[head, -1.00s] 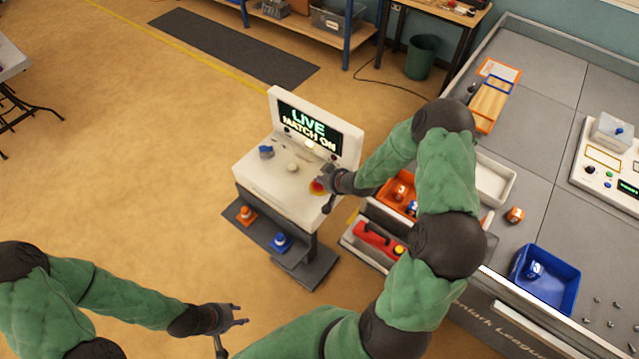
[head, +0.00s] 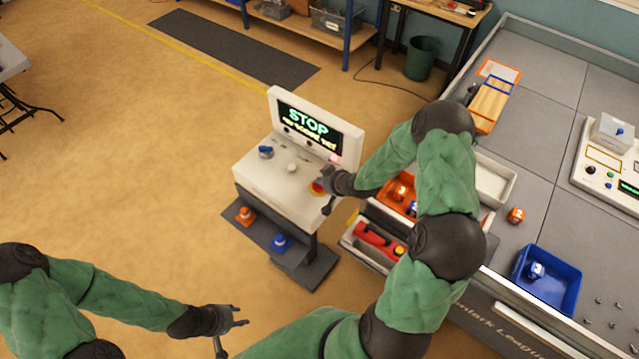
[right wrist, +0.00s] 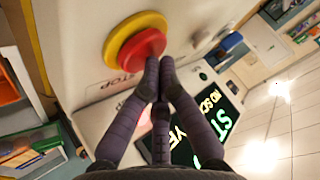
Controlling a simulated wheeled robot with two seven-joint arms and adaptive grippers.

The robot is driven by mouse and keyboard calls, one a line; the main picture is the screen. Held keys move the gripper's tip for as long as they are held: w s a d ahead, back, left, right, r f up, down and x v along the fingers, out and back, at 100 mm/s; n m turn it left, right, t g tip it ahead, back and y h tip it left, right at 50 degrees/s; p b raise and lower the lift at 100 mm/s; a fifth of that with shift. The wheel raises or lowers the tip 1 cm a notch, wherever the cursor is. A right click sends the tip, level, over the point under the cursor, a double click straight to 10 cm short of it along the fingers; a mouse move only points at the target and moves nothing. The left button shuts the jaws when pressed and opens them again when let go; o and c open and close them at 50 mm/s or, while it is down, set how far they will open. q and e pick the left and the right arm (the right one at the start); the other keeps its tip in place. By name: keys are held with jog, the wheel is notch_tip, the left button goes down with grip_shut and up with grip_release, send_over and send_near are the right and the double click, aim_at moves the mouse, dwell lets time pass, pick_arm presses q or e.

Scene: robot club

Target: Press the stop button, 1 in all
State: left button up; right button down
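The stop button is a red mushroom cap (right wrist: 140,48) on a yellow ring, on the sloped top of a white console (head: 262,180). It also shows in the head view as a red cap (head: 317,187). My right gripper (right wrist: 160,62) has its fingers together, with the tips at the cap's edge, apparently touching it. The console screen (head: 308,127) reads "STOP" in green with a smaller line below. My left gripper (head: 229,330) is open and empty at the lower left, away from the console.
A blue knob (head: 265,152) and a pale button (head: 291,168) share the console top. Orange and blue cones sit on its lower shelf (head: 268,250). A drawer with an orange bin (head: 397,198) and a grey worktable lie to the right.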

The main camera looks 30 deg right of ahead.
jog(key=shift+r+p, duration=0.7)
jog(key=shift+r, duration=0.25)
jog(key=shift+r, duration=0.1)
jog(key=shift+r+p, duration=1.95)
jog(key=shift+r, duration=0.55)
jog(key=shift+a+f, duration=0.1)
jog(key=shift+f, duration=0.1)
